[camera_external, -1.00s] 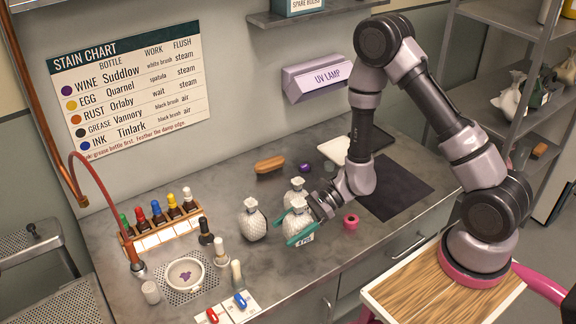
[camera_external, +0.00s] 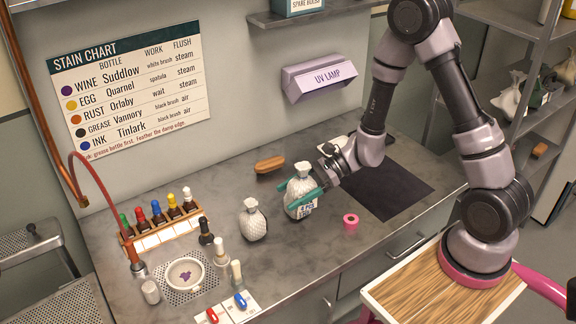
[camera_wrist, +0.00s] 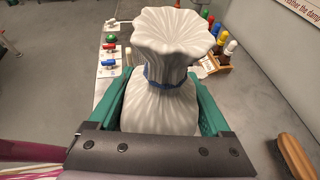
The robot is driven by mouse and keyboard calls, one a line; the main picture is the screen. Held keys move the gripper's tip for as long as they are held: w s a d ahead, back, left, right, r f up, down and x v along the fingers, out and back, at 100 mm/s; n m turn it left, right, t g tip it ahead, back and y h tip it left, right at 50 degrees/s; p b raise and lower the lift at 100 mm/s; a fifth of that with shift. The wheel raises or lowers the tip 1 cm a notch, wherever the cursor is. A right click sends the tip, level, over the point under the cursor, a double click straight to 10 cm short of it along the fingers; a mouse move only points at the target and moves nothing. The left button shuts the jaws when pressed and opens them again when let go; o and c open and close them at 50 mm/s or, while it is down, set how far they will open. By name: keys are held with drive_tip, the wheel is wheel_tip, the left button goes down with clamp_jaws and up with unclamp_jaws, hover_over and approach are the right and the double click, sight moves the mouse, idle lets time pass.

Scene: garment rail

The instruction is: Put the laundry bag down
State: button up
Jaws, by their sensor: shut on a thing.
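A white, gathered laundry bag with a printed tag (camera_external: 300,188) is between the teal fingers of my gripper (camera_external: 298,197). It appears upright and raised above the grey counter, though the gap under it is hard to judge. In the wrist view the bag (camera_wrist: 165,75) fills the middle, with a blue tie round its neck and a teal finger against each side. My gripper is shut on it. A second white bag (camera_external: 252,222) stands upright on the counter to the left, apart from the held one. The bag seen behind earlier is now hidden.
A wooden brush (camera_external: 270,164) lies behind. The bottle rack (camera_external: 160,228), round sieve (camera_external: 185,274) and small bottles are to the left. The counter (camera_external: 290,255) is clear in front.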

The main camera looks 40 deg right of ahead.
drive_tip(key=w+d+m+t+h, duration=0.15)
drive_tip(key=w+d, duration=0.25)
drive_tip(key=d, duration=0.4)
drive_tip(key=w+d+m+t+h, duration=0.1)
drive_tip(key=w+d+m+t, duration=0.25)
drive_tip(key=d, duration=0.35)
drive_tip(key=w+d+m+t+h, duration=0.1)
drive_tip(key=w+d, duration=0.3)
drive_tip(key=d, duration=0.4)
wheel_tip(320, 180, down, 15)
drive_tip(key=shift+w+f, duration=0.1)
drive_tip(key=shift+w, duration=0.05)
drive_tip(key=o, duration=1.4)
drive_tip(key=shift+f, duration=0.1)
